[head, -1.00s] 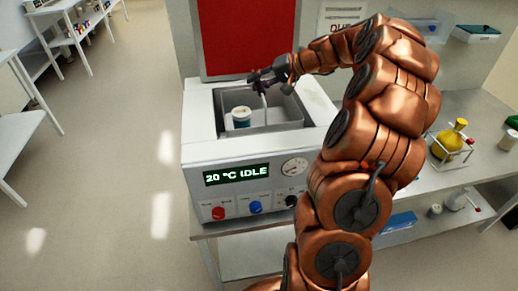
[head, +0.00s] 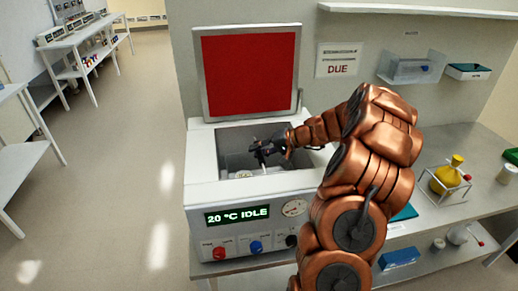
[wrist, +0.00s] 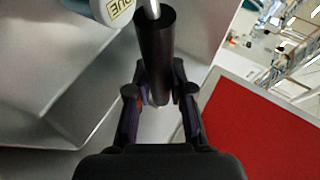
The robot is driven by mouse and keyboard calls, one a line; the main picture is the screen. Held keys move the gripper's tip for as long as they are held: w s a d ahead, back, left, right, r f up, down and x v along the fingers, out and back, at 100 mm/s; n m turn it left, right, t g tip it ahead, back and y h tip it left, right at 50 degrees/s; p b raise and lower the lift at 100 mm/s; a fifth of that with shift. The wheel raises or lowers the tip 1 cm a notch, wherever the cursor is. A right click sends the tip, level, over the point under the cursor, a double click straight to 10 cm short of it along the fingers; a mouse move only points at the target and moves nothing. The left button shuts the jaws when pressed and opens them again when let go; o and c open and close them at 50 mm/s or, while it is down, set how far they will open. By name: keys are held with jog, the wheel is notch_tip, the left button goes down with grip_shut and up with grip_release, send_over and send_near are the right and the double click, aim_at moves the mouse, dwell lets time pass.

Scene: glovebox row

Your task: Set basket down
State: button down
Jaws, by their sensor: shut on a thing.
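The machine (head: 203,195) has an open top with a grey, box-like well. Its lid (head: 250,75) stands upright at the back with a red inner face. My gripper (head: 262,157) reaches into this opening from the right. In the wrist view, my gripper (wrist: 158,100) is shut on the dark grip of the basket handle (wrist: 157,45), which continues as a metal rod. A white labelled container (wrist: 105,8) is partly visible beside the handle. Whether the basket touches the well floor cannot be told.
The front panel display (head: 238,214) reads "20 °C IDLE". To the right, the bench holds a yellow flask (head: 448,175) in a wire rack. A wall shelf (head: 412,68) and a sign (head: 340,60) reading "DUE" are behind. The floor at left is clear.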

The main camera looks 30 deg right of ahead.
jog(key=c, duration=1)
grip_release()
jog(key=shift+c, duration=0.2)
jog(key=b+v, duration=0.3)
jog(key=v, duration=0.9)
